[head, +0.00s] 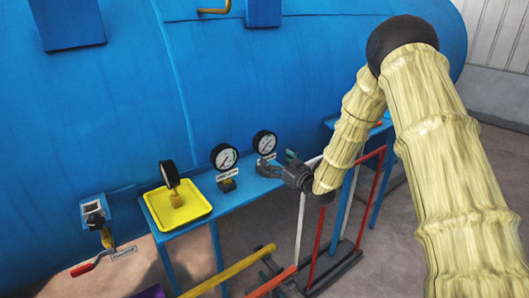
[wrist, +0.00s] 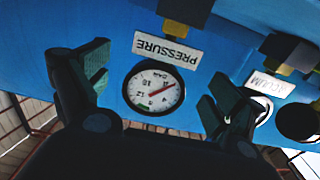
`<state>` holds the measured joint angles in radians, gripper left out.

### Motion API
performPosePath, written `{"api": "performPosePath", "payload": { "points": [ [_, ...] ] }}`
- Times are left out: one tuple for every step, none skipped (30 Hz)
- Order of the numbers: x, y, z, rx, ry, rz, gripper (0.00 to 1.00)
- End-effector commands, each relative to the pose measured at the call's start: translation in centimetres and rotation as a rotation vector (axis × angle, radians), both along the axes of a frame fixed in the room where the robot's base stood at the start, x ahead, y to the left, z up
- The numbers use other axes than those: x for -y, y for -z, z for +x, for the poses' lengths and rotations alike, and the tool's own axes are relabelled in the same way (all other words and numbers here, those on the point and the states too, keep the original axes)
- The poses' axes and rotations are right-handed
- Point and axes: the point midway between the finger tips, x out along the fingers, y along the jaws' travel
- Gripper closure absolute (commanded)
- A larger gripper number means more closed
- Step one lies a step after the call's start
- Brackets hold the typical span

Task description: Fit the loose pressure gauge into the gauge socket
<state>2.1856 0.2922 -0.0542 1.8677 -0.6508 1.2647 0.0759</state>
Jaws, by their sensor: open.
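A dark round gauge on a brass block (head: 170,176) stands edge-on in a yellow tray (head: 205,211) on the blue shelf. A white-faced gauge (head: 224,157) with a label stands right of the tray. Another labelled gauge (head: 265,142) stands further right. My gripper (head: 277,163) is open and empty beside this right gauge. In the wrist view, turned upside down, a gauge (wrist: 154,90) with a PRESSURE label (wrist: 167,50) shows between the spread fingers (wrist: 153,86); I cannot tell whether they touch it. I cannot make out an empty socket.
The big blue vessel (head: 110,110) rises behind the shelf. A valve with a red handle (head: 82,269) hangs at the lower left, below a small blue box (head: 95,212). Red and white rails stand right of the shelf. In the wrist view a second label (wrist: 270,83) is partly covered.

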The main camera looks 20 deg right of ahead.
Motion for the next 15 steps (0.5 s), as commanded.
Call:
{"api": "performPosePath", "payload": {
  "points": [
    [-0.2, -0.1, 0.5, 0.0, 0.0, -0.001, 0.06],
    [-0.2, -0.1, 0.7, 0.0, 0.001, 0.0, 0.06],
    [-0.3, 0.0, 0.9, -0.001, 0.001, 0.0, 0.06],
    [-0.4, 0.0, 1.0, -0.001, 0.001, 0.001, 0.06],
    [-0.5, 0.0, 1.1, -0.001, 0.001, 0.001, 0.06],
    [-0.5, 0.0, 1.3, -0.001, 0.001, 0.001, 0.06],
    [-0.6, 0.0, 1.4, -0.001, 0.0, 0.001, 0.06],
    [-0.7, 0.0, 1.6, -0.001, 0.0, 0.001, 0.06],
    [-0.9, 0.0, 1.9, -0.001, 0.0, 0.0, 0.06],
    [-1.0, 0.0, 2.1, -0.002, -0.001, -0.001, 0.06],
    [-1.2, 0.0, 2.4, -0.002, -0.001, -0.001, 0.06],
    [-1.5, -0.1, 2.9, -0.001, -0.001, 0.0, 0.06],
    [-1.6, 0.0, 3.2, -0.001, -0.001, 0.0, 0.06],
    [-1.8, 0.1, 3.5, -0.002, -0.001, -0.001, 0.06],
    [-1.9, 0.1, 3.9, -0.001, 0.0, 0.001, 0.06]
  ]
}}
